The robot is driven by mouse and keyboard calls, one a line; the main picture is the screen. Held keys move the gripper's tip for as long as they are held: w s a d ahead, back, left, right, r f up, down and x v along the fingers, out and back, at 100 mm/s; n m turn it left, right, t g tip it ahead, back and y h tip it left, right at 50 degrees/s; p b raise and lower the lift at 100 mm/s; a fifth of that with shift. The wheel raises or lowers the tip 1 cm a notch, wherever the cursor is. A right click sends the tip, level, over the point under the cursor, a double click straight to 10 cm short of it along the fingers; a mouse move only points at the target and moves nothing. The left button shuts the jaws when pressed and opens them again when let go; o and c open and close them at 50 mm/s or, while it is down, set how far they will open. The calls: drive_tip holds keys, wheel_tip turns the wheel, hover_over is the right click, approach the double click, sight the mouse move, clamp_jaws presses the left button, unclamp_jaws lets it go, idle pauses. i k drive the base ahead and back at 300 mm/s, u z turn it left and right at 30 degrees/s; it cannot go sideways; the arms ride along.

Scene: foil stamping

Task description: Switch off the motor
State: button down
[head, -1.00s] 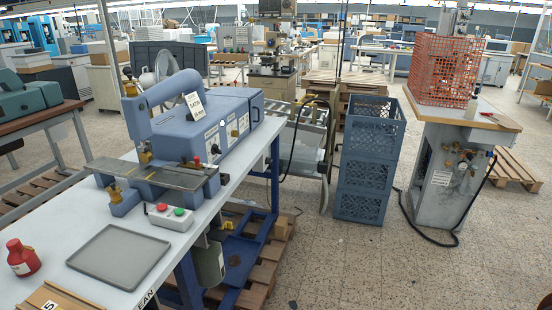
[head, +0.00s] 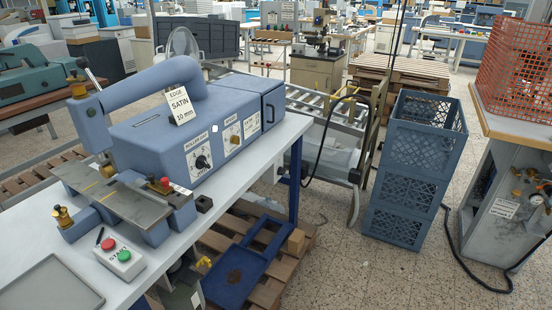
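A blue foil stamping machine (head: 185,125) stands on a white workbench (head: 225,222) at the left. Another red button (head: 165,183) sits on a block at the machine's near side. The motor itself cannot be told apart for certain; a grey-green body (head: 184,297) hangs below the bench, partly cut off. My gripper is not in view.
A grey tray (head: 48,288) lies on the bench's near left. Stacked blue crates (head: 412,170) stand on the floor right of the bench. A grey cabinet (head: 507,200) with an orange basket stands at the right, its black cable on the floor. Open floor lies between bench and crates.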

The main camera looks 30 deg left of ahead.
sight(281, 171)
drive_tip(key=u, duration=0.75)
drive_tip(key=i, duration=1)
drive_tip(key=u, duration=1.25)
drive_tip(key=i, duration=0.65)
drive_tip(key=z, duration=0.05)
